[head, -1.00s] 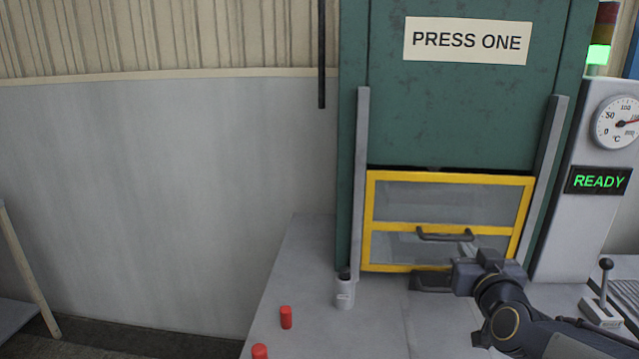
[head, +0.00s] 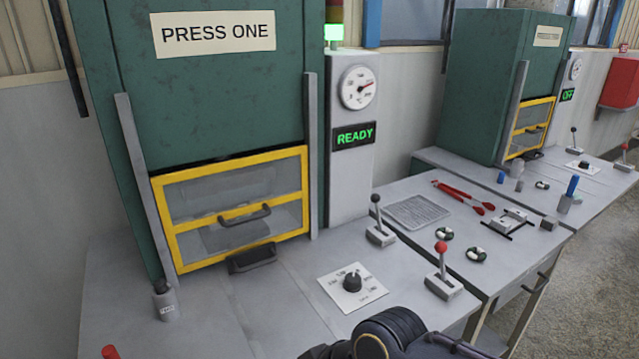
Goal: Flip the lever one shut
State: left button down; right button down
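Press one (head: 215,90) stands at left, a green cabinet with a sign; its yellow-framed guard (head: 235,208) is down. Two levers stand to its right: one with a black knob (head: 379,222), beside the press's control column, and one with a red knob (head: 442,272), nearer the front. Both stick up from grey bases; no label shows which is lever one. My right arm enters at the bottom edge, and the dark front part of its gripper (head: 328,351) is mostly cut off. Its fingers do not show, and it is apart from both levers. My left gripper is out of view.
A dial plate with a black knob (head: 352,285) lies on the bench before the guard. Red tongs (head: 465,197), a grey mesh tray (head: 411,211) and small parts lie right. The READY display (head: 354,135) is lit.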

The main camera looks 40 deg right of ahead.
aim_at(375, 198)
jog(key=z, duration=1.85)
jog(key=i+l+u, duration=0.1)
jog(key=u, duration=0.35)
jog(key=l+u, duration=0.15)
jog(key=u, duration=0.25)
jog(key=i+l+u, duration=0.2)
jog(key=l, duration=0.5)
jog(key=i+l+u, duration=0.2)
jog(key=l, duration=0.5)
jog(key=l+u, duration=0.15)
jog(key=l, duration=0.55)
